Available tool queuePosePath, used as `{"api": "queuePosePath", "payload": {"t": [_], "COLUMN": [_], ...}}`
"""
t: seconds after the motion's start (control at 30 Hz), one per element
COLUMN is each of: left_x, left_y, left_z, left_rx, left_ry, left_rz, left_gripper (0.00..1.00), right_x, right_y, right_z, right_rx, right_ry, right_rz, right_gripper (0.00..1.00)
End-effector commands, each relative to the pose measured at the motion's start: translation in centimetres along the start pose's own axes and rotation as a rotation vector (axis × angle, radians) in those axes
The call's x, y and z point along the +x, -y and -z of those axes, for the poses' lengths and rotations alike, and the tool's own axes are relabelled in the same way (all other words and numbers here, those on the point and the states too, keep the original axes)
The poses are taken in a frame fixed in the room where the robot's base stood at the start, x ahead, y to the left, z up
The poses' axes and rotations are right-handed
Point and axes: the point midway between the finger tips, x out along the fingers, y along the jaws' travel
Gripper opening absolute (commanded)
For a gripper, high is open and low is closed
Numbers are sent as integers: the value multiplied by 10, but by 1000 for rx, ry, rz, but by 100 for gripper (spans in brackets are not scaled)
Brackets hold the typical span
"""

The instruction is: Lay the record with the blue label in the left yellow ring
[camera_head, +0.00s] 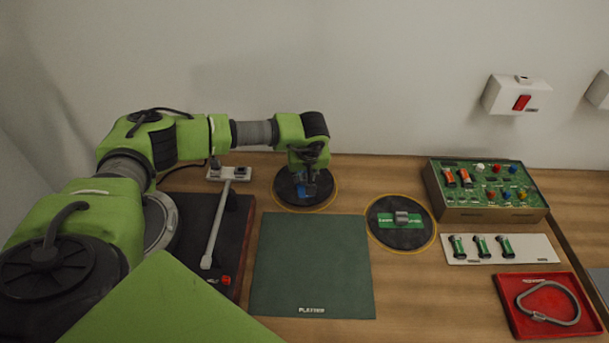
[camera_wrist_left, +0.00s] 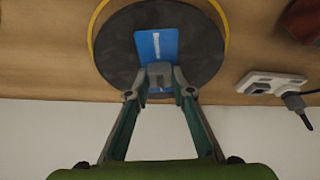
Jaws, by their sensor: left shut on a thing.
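The record with the blue label (camera_head: 290,194) is a black disc at the back of the table. It lies over the left yellow ring (camera_head: 334,203), whose rim shows around its edge. My left gripper (camera_head: 306,190) is above the record, pointing down. In the left wrist view the gripper (camera_wrist_left: 160,78) is shut on the grey knob at the middle of the blue label (camera_wrist_left: 148,44). The yellow rim (camera_wrist_left: 91,28) shows at the sides of the black disc there. I cannot tell whether the record touches the table. My right gripper is not in view.
A record with a green label (camera_head: 385,238) lies in the right yellow ring. A green mat (camera_head: 312,270) is in front. A turntable with a tonearm (camera_head: 217,228) is at left. A circuit box (camera_head: 485,193), white strip (camera_head: 500,249) and red tray (camera_head: 512,308) are at right.

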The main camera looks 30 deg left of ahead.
Motion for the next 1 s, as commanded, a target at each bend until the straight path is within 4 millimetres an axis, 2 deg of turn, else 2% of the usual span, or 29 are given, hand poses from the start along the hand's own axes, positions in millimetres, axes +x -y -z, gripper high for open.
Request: {"api": "queuePosePath", "payload": {"t": [1.0], "left_x": [9], "left_y": [0], "left_z": [-4], "left_rx": [0], "left_ry": [0], "left_rz": [-1], "left_gripper": [0], "right_x": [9], "right_y": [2], "right_z": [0], "right_rx": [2], "right_ry": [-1], "right_rz": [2], "right_gripper": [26]}}
